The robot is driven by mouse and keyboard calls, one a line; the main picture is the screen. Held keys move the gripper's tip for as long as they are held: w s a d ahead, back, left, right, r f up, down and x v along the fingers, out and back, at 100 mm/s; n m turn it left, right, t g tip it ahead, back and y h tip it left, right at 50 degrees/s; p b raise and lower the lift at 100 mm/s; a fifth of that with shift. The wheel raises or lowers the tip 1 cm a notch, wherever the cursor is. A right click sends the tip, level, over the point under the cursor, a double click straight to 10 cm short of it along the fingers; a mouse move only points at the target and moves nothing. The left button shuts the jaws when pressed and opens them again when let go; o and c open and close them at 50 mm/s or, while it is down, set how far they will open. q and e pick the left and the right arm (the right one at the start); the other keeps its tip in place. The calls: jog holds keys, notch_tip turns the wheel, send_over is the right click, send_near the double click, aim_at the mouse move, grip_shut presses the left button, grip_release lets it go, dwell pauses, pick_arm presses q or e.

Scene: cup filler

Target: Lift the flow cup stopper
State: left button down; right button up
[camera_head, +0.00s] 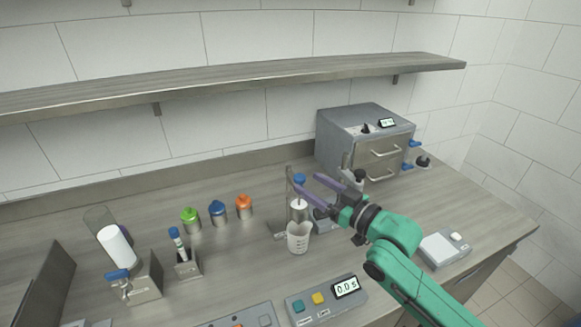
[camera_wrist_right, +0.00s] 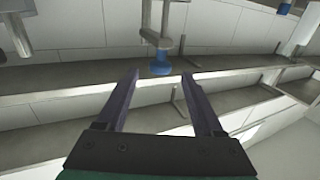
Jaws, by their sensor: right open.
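The flow cup stopper has a blue knob (camera_head: 299,179) and stands upright over the flow cup (camera_head: 299,205), on a metal stand (camera_head: 289,187). A clear beaker (camera_head: 298,238) sits below the cup. My right gripper (camera_head: 306,182) has its purple fingers open and reaches in from the right, with its tips close to the knob. In the right wrist view, the blue knob (camera_wrist_right: 160,68) appears centred between the open fingertips (camera_wrist_right: 160,77), level with them or just past them. Neither finger visibly touches it. My left gripper is not in view.
A grey oven-like box (camera_head: 365,140) stands behind at the right. Green (camera_head: 191,216), blue (camera_head: 217,210) and orange (camera_head: 244,205) lidded containers stand left of the cup. A timer panel (camera_head: 326,298) lies in front. A long shelf (camera_head: 230,80) runs above.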

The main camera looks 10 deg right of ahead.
aim_at(292, 182)
jog(key=p+x, duration=0.1)
jog(key=x, duration=0.5)
jog(key=shift+w+a+r+p, duration=0.1)
jog(key=shift+w+a+p, duration=0.1)
jog(key=shift+w+p, duration=0.1)
jog(key=shift+w+a, duration=0.15)
jog(key=shift+w, duration=0.1)
jog(key=shift+w+a, duration=0.15)
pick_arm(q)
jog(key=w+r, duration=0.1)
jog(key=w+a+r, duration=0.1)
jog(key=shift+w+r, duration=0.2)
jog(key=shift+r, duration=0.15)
pick_arm(e)
grip_shut()
